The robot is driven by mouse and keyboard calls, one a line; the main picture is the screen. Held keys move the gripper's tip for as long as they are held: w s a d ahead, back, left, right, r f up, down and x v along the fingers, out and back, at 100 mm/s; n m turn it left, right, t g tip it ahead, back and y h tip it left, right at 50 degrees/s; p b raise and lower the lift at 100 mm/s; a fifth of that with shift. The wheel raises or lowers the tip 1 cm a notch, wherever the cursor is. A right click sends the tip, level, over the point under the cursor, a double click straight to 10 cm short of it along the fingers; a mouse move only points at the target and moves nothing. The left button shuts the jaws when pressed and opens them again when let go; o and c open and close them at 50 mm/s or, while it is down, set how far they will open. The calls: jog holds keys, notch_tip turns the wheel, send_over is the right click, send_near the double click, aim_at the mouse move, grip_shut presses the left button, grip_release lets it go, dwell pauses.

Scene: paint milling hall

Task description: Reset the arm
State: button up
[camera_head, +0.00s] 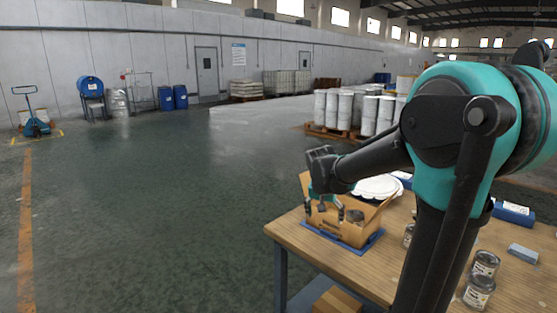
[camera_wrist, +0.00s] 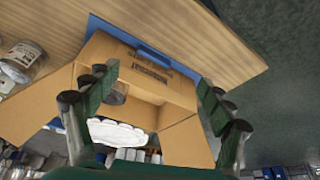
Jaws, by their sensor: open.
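My teal and black arm reaches over the wooden table from the right in the head view. My gripper (camera_head: 331,207) points down at the open cardboard box (camera_head: 340,229), over its left part. The box stands on a blue mat (camera_head: 372,243) near the table's far left corner. In the wrist view my gripper (camera_wrist: 158,92) has its two fingers spread wide, with nothing held between them. The box (camera_wrist: 133,69) shows beyond and between the fingers, flaps open. A metal can (camera_wrist: 117,94) is inside it, partly behind the left finger.
White drums (camera_head: 345,108) stand on pallets beyond. The floor (camera_head: 160,200) left of the table is clear.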

jog(key=s+d+f+n, duration=0.1)
jog(key=s+f, duration=0.3)
jog(key=s, duration=0.3)
jog(key=s+d+f+n+y, duration=0.1)
jog(key=s+f+n, duration=0.1)
jog(key=s, duration=0.5)
jog(key=s+d+f+n, duration=0.1)
jog(key=s+f, duration=0.4)
jog(key=s, duration=0.2)
jog(key=shift+s+d+f+n+y, duration=0.25)
jog(key=shift+f+n+y, duration=0.05)
jog(key=shift+y, duration=0.1)
